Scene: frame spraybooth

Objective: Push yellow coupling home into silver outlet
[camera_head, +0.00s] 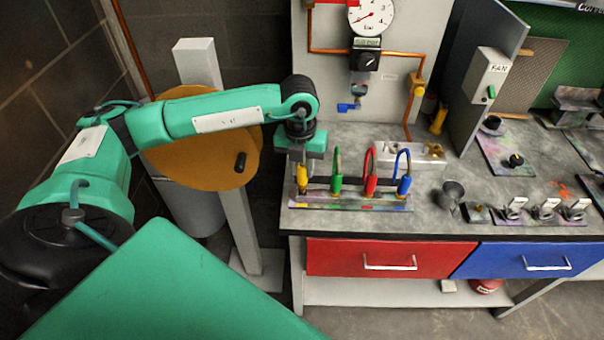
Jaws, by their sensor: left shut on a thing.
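The yellow coupling (302,178) is at the left end of a paint-stained rack (350,201) on the bench. My left gripper (301,160) comes down over it from above and is shut on its top. The coupling is upright and its lower end is at the rack; I cannot tell whether it is still seated there. A silver block (396,153) with brass fittings stands behind the rack to the right; I cannot make out for certain which fitting is the silver outlet. My right gripper is not in view.
Green (337,180), red (371,180) and blue (405,182) couplings with looped hoses stand right beside the yellow one. A dark cup (453,192) is further right. A gauge panel (330,75) rises behind. Bare bench top (400,221) lies in front of the rack.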

